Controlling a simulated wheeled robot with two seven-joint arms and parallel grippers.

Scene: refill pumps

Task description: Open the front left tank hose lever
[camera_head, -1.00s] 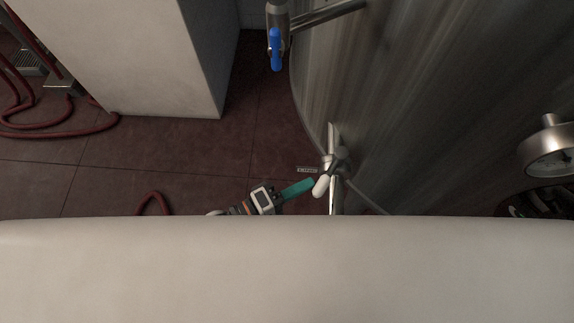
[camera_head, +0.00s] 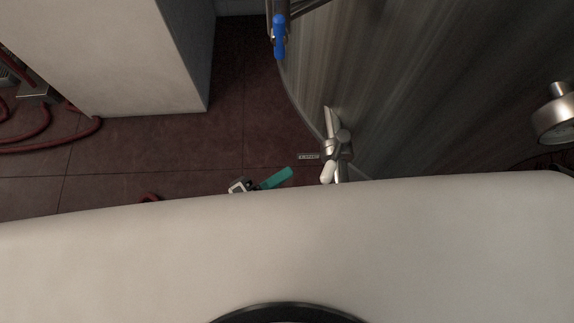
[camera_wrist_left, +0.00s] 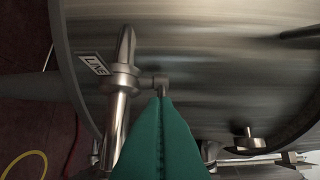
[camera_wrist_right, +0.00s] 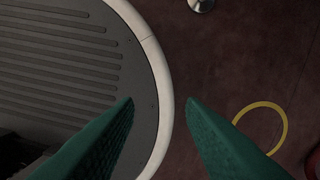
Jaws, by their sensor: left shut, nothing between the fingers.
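A steel valve (camera_head: 338,146) on the tank's lower left side has a lever with a pale grip (camera_head: 328,172) hanging down. The valve's steel body also shows in the left wrist view (camera_wrist_left: 121,90), with a short side stem (camera_wrist_left: 154,81) just beyond my fingertips. My left gripper (camera_head: 290,174) has teal fingers pressed together and empty, a little left of the pale grip and apart from it. Its closed fingers fill the bottom middle of the left wrist view (camera_wrist_left: 164,98). My right gripper (camera_wrist_right: 160,101) is open and empty, and is outside the head view.
The large steel tank (camera_head: 420,90) fills the right side. A blue-handled valve (camera_head: 279,37) is above, and a gauge (camera_head: 556,115) at right. A yellow ring (camera_wrist_right: 284,128) shows in the right wrist view.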

